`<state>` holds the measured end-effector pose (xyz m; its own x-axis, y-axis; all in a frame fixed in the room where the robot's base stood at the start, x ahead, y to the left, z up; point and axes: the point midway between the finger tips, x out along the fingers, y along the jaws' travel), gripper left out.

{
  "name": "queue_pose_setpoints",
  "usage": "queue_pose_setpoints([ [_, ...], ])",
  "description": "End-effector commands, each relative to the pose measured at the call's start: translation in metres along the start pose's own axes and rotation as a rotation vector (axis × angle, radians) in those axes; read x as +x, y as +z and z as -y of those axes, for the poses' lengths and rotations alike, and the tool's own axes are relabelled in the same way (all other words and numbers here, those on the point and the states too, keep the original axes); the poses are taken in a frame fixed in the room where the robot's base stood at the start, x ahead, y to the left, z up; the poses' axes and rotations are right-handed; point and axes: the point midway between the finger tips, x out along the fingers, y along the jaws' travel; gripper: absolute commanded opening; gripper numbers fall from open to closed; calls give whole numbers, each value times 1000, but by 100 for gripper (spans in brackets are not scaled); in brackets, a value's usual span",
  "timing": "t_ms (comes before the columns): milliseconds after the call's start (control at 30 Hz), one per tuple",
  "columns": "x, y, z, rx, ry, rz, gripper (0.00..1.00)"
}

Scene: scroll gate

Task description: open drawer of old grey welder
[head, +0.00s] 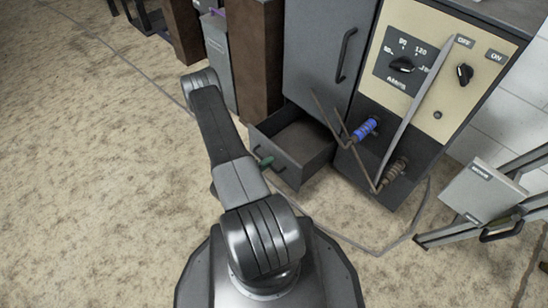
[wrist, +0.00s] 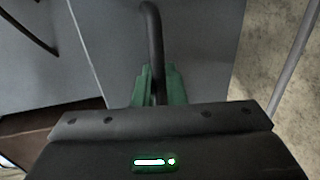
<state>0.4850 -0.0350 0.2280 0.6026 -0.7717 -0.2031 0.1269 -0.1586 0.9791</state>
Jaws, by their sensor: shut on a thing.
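The old grey welder (head: 448,68) stands at the right in the head view, with a cream control panel and dark lower front. The grey drawer (head: 318,160), low and left of the panel, stands pulled out, its inside visible. My gripper (head: 265,162) is at the drawer front, partly hidden by my arm. In the wrist view its green fingers (wrist: 158,88) are shut around a dark curved handle (wrist: 153,25) on a grey face (wrist: 195,55). The lower part of the handle is hidden by the fingers and gripper body.
A grey door (head: 318,50) with a dark handle (head: 346,55) is above the drawer. Cables and a blue plug (head: 365,129) hang at the welder's front. A folding stand (head: 483,192) is at the right. Mottled floor (head: 90,180) lies open at left.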

Motion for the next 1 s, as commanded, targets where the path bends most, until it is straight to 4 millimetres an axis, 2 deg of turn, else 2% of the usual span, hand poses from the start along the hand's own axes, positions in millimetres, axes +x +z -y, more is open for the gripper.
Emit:
queue_pose_setpoints([
  [133, -7, 0, 2, 0, -1, -2, 0],
  [533, -8, 0, 2, 1, -1, 0, 0],
  [567, -7, 0, 2, 1, -1, 0, 16],
  [867, -8, 0, 2, 1, -1, 0, 16],
  [1000, -15, -1, 1, -1, -2, -2, 16],
])
